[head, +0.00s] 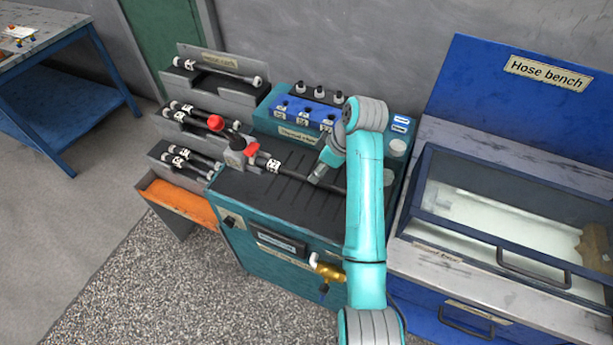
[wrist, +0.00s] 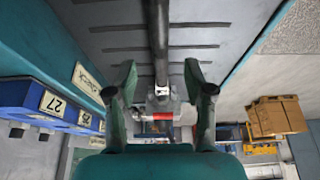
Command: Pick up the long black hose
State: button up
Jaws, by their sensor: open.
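A long black hose (head: 293,174) with a white label lies across the top of the teal bench, its left end at a grey clamp with red handles (head: 235,152). In the wrist view the hose (wrist: 157,38) runs down the middle, with its white-banded part near the clamp (wrist: 158,116). My gripper (head: 318,172) is over the hose, right of the clamp. In the wrist view my gripper (wrist: 160,70) is open, one finger on each side of the hose, with gaps between. Part of the hose's right end is hidden behind my arm.
A stepped grey rack (head: 185,125) at left holds several other black hoses. A blue block with numbered fittings (head: 303,110) stands at the bench's back. The blue hose bench with a glass-lidded box (head: 510,220) is at right. An orange tray (head: 180,200) sits below the rack.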

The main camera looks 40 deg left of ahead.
jog(key=shift+x, duration=2.8)
grip_shut()
